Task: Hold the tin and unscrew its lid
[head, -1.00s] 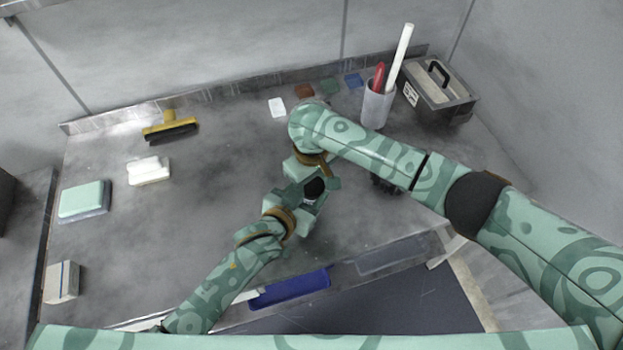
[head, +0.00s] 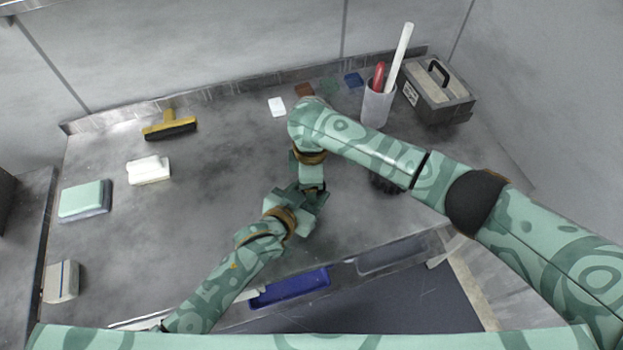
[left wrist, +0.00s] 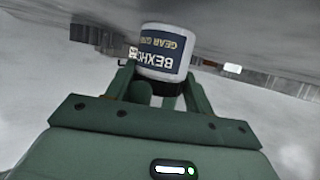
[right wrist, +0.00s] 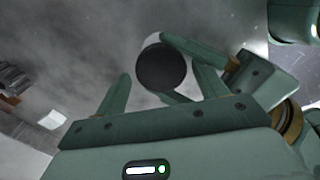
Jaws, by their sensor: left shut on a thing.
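The tin (left wrist: 165,52) is white with a dark blue label, its lettering upside down in the left wrist view. Its round black lid (right wrist: 161,67) faces the right wrist camera. My left gripper (head: 305,203) is shut on the tin's body, with fingers on both sides of it in the left wrist view. My right gripper (right wrist: 162,88) is over the lid, its fingers apart on either side with a gap. In the head view the grippers hide the tin and lid.
A cup (head: 376,104) of tools and a grey toolbox (head: 437,92) stand at the back right. A yellow squeegee (head: 169,125), a white block (head: 149,170) and a green sponge (head: 84,200) lie left. A blue tray (head: 289,288) is at the front. The table's left middle is clear.

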